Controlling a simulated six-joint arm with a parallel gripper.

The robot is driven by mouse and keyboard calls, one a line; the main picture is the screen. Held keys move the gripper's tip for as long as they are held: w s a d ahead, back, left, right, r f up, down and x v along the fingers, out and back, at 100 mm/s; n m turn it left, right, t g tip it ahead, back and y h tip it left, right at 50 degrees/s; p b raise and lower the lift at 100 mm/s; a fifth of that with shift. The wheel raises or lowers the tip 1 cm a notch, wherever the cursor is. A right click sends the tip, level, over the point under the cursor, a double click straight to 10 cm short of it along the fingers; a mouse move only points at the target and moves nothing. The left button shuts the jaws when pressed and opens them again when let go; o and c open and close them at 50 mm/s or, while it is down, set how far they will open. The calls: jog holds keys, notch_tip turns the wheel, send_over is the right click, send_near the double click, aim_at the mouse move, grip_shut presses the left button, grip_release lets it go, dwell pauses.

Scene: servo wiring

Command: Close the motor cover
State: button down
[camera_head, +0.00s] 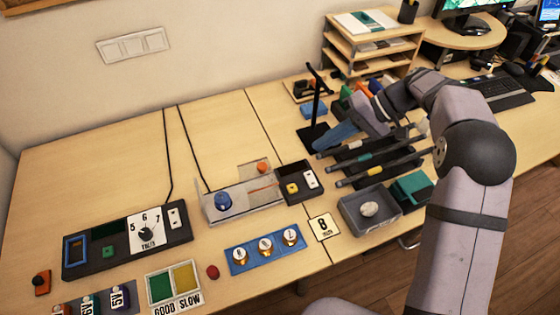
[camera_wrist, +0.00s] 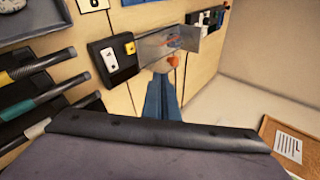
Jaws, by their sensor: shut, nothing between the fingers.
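The motor station (camera_head: 240,203) is a grey box in the middle of the table with a blue round motor (camera_head: 222,201) at its left end. A pale see-through panel with an orange knob (camera_head: 262,167) stands up at its back; I take this to be the motor cover (camera_head: 246,170), standing open. In the wrist view the orange knob (camera_wrist: 173,61) shows just beyond my fingertips, beside the grey station (camera_wrist: 155,46). My gripper (camera_head: 317,149) has blue fingers, shut and empty, right of the station and apart from it. The fingers also show in the wrist view (camera_wrist: 160,78).
A black switch box (camera_head: 297,181) adjoins the station's right end. A black post (camera_head: 315,100) stands near my gripper, and a rack of screwdrivers (camera_head: 370,160) lies below it. A grey bin (camera_head: 368,210) stands in front. The table behind the station is clear.

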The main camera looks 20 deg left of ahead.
jog(key=shift+a, duration=0.1)
jog(key=p, duration=0.4)
send_near(267, 168)
jog(key=shift+w+f+x, duration=0.3)
jog(key=shift+x, duration=2.6)
jog(key=shift+s+a+f, duration=0.1)
jog(key=shift+s+a, duration=0.05)
jog(key=shift+s, duration=0.15)
jog(key=s+a+b, duration=0.4)
jog(key=s+a, duration=0.4)
jog(key=shift+s, duration=0.15)
